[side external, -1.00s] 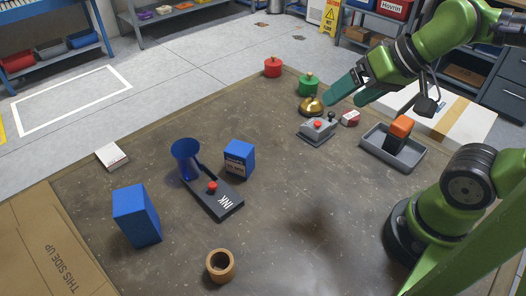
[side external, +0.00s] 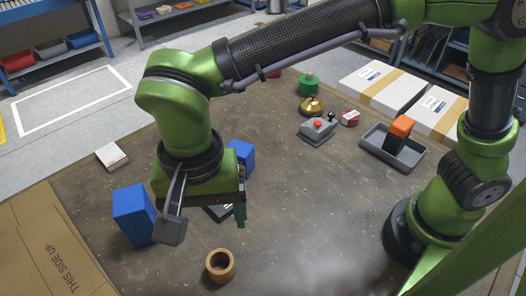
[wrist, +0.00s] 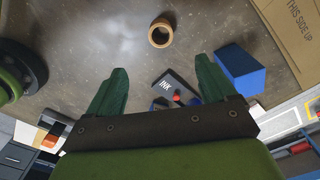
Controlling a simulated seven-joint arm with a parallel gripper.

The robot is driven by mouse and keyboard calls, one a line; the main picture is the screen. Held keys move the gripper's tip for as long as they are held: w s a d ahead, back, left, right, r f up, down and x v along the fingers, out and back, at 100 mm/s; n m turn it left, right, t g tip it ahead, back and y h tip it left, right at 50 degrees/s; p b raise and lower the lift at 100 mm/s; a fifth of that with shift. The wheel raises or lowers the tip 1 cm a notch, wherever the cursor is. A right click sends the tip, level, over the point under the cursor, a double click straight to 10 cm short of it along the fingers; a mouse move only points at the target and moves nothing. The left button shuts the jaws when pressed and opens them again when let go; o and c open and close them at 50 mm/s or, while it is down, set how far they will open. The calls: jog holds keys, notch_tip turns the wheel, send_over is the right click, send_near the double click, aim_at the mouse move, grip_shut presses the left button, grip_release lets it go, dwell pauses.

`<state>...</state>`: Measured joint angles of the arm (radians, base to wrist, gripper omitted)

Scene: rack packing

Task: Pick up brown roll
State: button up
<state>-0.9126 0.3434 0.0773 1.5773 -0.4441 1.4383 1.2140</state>
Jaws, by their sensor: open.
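The brown roll (side external: 220,265) is a short hollow cylinder standing on end on the brown work surface, near the front edge in the side external view. In the wrist view the brown roll (wrist: 160,33) shows at the top middle, with its round opening visible. My gripper is open and empty; its two green fingers (wrist: 160,88) are spread wide in the wrist view.
A tall blue box (side external: 135,215) stands left of my gripper. A smaller blue box (side external: 241,157) and a dark ink device (wrist: 175,88) are partly hidden by my arm. A grey tray with an orange-topped block (side external: 402,126) is at right. The surface right of the roll is clear.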

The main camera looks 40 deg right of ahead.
send_over(220, 261)
jog(key=shift+m, duration=0.3)
jog(key=f, duration=1.1)
jog(key=shift+s+f, duration=0.35)
jog(key=shift+w+f, duration=0.2)
jog(key=shift+f, duration=1.15)
jog(key=shift+w+f, duration=0.15)
jog(key=shift+f, duration=1.15)
jog(key=shift+c, duration=0.4)
jog(key=c, duration=1)
jog(key=shift+c, duration=0.2)
jog(key=shift+r, duration=0.1)
